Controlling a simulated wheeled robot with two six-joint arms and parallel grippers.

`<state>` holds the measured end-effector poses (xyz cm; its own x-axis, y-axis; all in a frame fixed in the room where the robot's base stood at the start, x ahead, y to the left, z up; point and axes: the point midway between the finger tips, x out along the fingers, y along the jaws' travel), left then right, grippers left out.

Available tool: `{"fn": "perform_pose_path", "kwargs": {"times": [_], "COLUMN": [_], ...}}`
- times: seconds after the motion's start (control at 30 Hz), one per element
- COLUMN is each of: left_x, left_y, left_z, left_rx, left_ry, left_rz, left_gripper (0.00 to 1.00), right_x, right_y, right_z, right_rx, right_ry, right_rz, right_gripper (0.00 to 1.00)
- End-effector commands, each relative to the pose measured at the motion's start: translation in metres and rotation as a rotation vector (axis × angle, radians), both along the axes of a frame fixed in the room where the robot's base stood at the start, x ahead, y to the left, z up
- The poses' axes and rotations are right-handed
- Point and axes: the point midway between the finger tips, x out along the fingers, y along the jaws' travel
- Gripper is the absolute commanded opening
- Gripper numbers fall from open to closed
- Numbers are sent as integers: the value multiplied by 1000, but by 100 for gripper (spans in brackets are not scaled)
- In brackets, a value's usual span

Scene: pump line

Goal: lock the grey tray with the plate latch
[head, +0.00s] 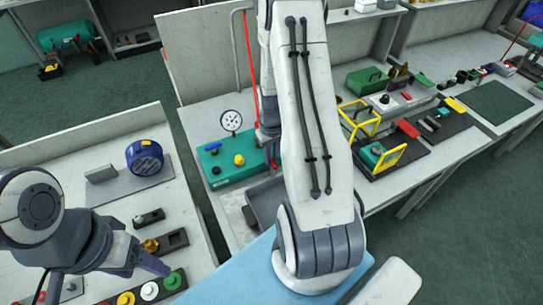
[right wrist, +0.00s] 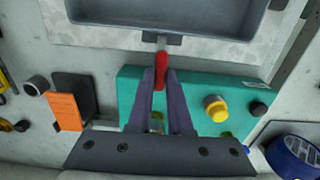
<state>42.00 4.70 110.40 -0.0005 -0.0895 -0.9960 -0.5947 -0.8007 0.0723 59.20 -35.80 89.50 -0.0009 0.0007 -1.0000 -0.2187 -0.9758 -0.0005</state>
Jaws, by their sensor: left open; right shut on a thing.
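The grey tray (right wrist: 165,30) fills the top of the right wrist view on a pale plate (right wrist: 90,32). In the head view the tray (head: 262,198) is partly hidden behind my right arm. The plate latch's red handle (right wrist: 162,58) points from the tray's near edge, with a short metal piece and dark bracket at its tray end. My right gripper (right wrist: 161,76) is shut on this red handle. Whether the latch is engaged cannot be told. My left gripper (head: 150,263) is open and empty at the lower left in the head view, above the left bench.
A teal box (head: 230,165) with a gauge and a yellow knob stands beside the tray, directly under my right gripper. The left bench holds a blue motor (head: 145,157), small dark blocks and a row of coloured buttons. Yellow frames (head: 362,120) stand right of my arm.

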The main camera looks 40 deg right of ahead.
Motion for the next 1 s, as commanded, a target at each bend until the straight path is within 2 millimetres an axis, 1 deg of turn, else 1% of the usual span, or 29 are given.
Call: {"fn": "perform_pose_path", "kwargs": {"times": [0.03,0.07,0.1,0.13,0.43,0.57,0.67,0.9,1.0], "left_x": [0,0,0,0,0,0,0,0,0], "left_y": [0,0,0,0,0,0,0,0,0], "left_z": [0,0,0,0,0,-1,-3,-7,-8], "left_rx": [0,0,0,0,0,0,0,0,0], "left_ry": [0,0,0,0,0,0,0,0,0], "left_rz": [0,0,0,0,0,0,0,0,0], "left_gripper": [67,67,67,67,67,67,67,67,67], "right_x": [1,1,1,1,1,1,1,2,2], "right_y": [-1,-1,-1,-1,0,-1,-1,-1,-1], "right_z": [1,1,1,1,1,11,26,75,90], "right_rx": [-3,-3,-3,-2,-1,-3,-3,-5,-4], "right_ry": [-3,-3,-3,-4,-2,-4,-6,-8,-7], "right_rz": [3,3,3,3,0,0,0,1,1], "right_gripper": [0,29,44,48,48,48,48,48,48]}}
